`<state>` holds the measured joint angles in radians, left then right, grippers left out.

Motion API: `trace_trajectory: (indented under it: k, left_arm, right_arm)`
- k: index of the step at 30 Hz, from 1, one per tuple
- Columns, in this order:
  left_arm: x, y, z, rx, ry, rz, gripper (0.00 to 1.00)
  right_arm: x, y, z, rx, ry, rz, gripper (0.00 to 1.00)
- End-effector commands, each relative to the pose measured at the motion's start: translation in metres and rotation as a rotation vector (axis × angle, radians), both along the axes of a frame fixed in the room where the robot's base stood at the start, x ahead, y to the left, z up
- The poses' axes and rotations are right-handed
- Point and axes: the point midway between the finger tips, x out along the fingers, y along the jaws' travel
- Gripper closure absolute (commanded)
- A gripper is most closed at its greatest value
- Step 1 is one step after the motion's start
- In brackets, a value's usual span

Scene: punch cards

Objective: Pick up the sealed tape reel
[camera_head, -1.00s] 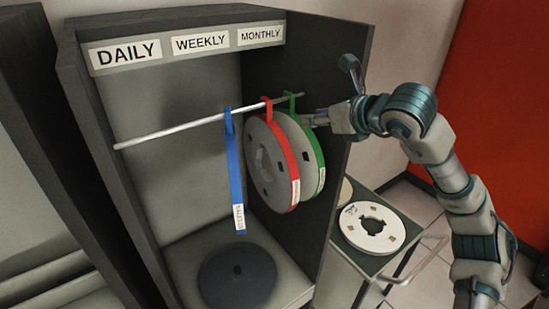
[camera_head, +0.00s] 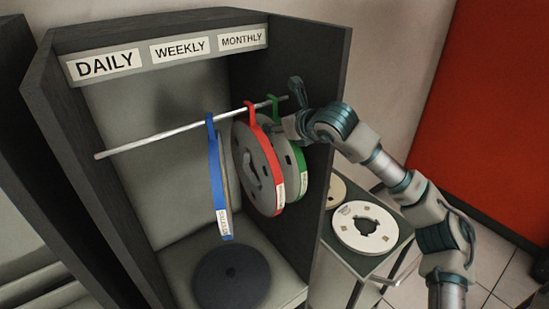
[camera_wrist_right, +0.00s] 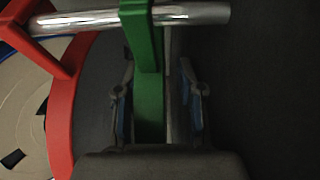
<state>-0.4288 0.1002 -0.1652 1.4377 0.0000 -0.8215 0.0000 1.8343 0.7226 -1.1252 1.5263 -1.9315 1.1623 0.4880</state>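A reel with a green hanging band (camera_head: 300,160) hangs at the right end of the metal rod, under the MONTHLY label. Red-banded (camera_head: 277,170) and blue-banded (camera_head: 216,180) reels hang to its left. I cannot tell which one the task calls sealed. My right gripper (camera_head: 291,126) is at the upper part of the green-banded reel. In the right wrist view, its two fingers stand apart on either side of the green band (camera_wrist_right: 149,100), with a visible gap on the right side. The red band (camera_wrist_right: 62,110) is just left of the fingers. My left gripper is not in view.
The rod (camera_head: 160,139) crosses the dark cabinet (camera_head: 335,60), whose right wall is close to my right gripper. A black disc (camera_head: 231,280) lies on the cabinet floor. A cart with a white reel (camera_head: 366,229) stands to the right.

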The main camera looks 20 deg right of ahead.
Motion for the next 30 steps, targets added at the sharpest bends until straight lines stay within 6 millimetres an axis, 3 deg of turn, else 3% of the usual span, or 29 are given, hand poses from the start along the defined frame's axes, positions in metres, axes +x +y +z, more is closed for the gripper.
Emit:
trace_trajectory:
  k: [3, 8, 23, 30]
  left_arm:
    - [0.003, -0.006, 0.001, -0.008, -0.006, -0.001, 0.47]
    - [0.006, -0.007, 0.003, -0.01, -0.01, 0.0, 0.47]
    - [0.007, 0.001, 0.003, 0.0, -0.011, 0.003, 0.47]
    - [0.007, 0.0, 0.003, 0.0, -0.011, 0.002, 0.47]
  right_arm:
    - [0.001, 0.0, -0.001, -0.003, 0.002, -0.004, 0.62]
    - [0.001, 0.002, 0.0, -0.005, 0.003, -0.005, 1.0]
    - [-0.001, 0.0, 0.004, 0.0, -0.004, -0.003, 1.0]
    - [-0.001, 0.002, 0.015, 0.0, -0.006, -0.001, 1.0]
